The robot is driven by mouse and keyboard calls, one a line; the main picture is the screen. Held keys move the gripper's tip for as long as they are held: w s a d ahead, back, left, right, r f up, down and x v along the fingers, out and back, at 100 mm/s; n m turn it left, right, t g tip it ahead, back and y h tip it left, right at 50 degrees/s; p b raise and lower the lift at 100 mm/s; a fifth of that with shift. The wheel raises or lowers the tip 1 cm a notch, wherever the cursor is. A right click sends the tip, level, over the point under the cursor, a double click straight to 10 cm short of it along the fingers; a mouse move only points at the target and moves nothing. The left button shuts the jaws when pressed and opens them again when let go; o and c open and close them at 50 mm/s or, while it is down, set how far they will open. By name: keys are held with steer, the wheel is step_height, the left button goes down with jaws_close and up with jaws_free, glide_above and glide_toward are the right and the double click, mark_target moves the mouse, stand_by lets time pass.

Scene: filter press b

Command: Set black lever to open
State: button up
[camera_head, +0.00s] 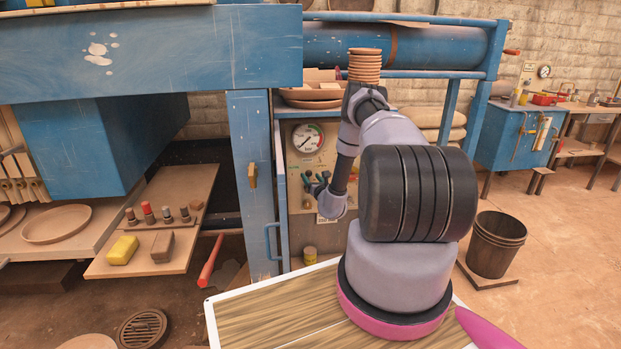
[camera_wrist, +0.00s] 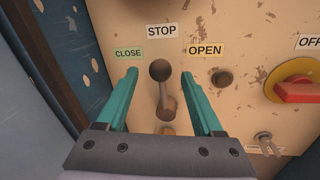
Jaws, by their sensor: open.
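The black lever (camera_wrist: 161,72) shows in the wrist view on a worn cream panel (camera_wrist: 240,30). It has a dark round knob, and its shaft points up toward the STOP label (camera_wrist: 162,31). The CLOSE label (camera_wrist: 128,53) is to its left and the OPEN label (camera_wrist: 205,50) to its right. My gripper (camera_wrist: 160,76) is open, with one teal finger on each side of the lever and a gap on both sides. In the head view my gripper (camera_head: 318,184) is at the panel (camera_head: 301,165), and I cannot make out the lever there.
A dark round button (camera_wrist: 222,77) sits below OPEN. A red and yellow rotary switch (camera_wrist: 297,92) and a small key-like fitting (camera_wrist: 266,141) are farther right. A blue post (camera_head: 249,170) borders the panel on the left. A pressure gauge (camera_head: 308,138) is above my gripper.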

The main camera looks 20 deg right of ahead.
steer(key=shift+w, duration=0.55)
jaws_close()
steer(key=shift+d, duration=0.1)
stand_by(1.0)
